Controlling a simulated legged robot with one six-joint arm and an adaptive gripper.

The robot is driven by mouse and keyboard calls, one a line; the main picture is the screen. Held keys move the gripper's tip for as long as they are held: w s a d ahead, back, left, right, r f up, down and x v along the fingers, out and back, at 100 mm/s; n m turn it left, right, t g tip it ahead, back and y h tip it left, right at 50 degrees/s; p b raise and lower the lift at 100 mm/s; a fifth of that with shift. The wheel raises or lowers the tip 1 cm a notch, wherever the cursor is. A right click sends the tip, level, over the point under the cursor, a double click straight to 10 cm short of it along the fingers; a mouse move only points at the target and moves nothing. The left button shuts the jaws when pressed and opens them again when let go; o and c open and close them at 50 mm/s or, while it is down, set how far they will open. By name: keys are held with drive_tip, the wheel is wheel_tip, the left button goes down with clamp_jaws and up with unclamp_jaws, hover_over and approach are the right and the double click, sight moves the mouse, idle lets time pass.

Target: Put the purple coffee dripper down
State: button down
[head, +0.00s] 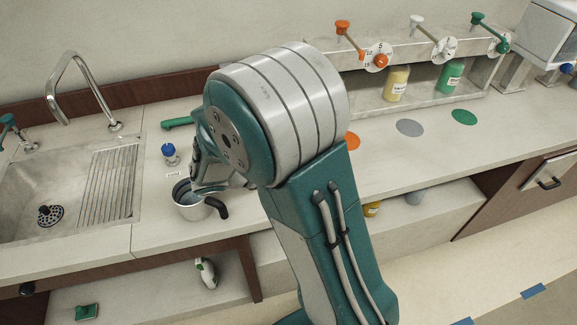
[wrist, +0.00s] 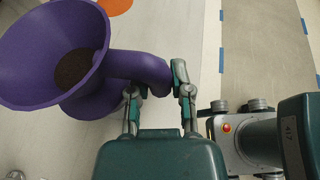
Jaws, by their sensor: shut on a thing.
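The purple coffee dripper (wrist: 88,95) shows in the wrist view at the upper left. It is a wide cone with dark coffee grounds (wrist: 75,68) inside. My gripper (wrist: 160,80) is shut on its handle, which lies between the two fingers. The dripper is over the pale counter, close to its front edge. I cannot tell whether its base touches the counter. In the head view my arm hides the dripper and my fingertips.
The sink (head: 60,195) is at the left. Orange (head: 353,141), grey (head: 410,128) and green (head: 464,117) discs mark the counter at the right, with bare counter around them.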

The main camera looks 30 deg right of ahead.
drive_tip(key=shift+d+f, duration=0.15)
drive_tip(key=shift+c, duration=2.3)
unclamp_jaws()
drive_tip(key=shift+d, duration=0.15)
drive_tip(key=shift+a, duration=0.25)
drive_tip(key=v, duration=1.1)
drive_tip(key=shift+a, duration=0.4)
